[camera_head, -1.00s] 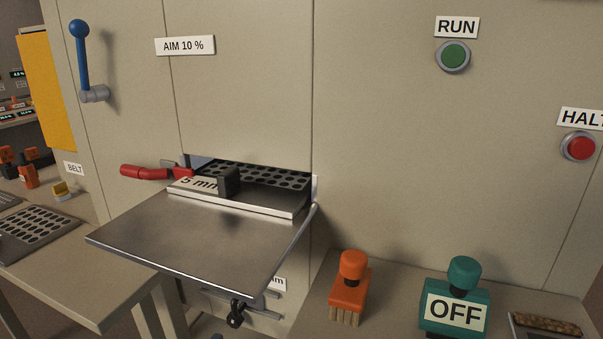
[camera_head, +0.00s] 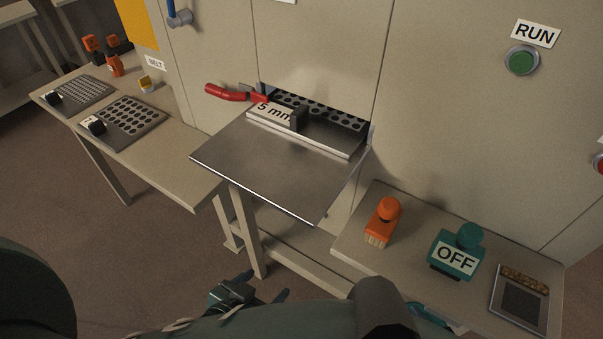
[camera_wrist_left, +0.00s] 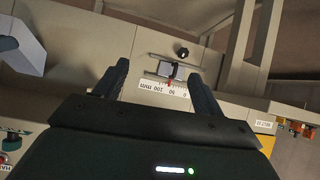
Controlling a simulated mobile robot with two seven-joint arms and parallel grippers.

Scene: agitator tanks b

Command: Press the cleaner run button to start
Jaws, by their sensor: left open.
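The green RUN button (camera_head: 522,60) sits in a grey ring on the beige cabinet wall at the upper right of the head view. A white RUN label (camera_head: 535,33) is just above it. My left gripper (camera_head: 250,292) is low in the head view, below the metal tray and far to the lower left of the button. In the left wrist view my gripper (camera_wrist_left: 158,73) has its fingers apart with nothing between them. That view shows a slider with a millimetre scale (camera_wrist_left: 164,88) beyond the fingers; the RUN button is not seen there. My right gripper is not in view.
An open metal flap (camera_head: 275,175) juts from the cabinet, with a red handle (camera_head: 228,93) beside it. An orange brush (camera_head: 383,222) and a teal OFF block (camera_head: 455,256) stand on the right shelf. A red button (camera_head: 599,163) is at the right edge.

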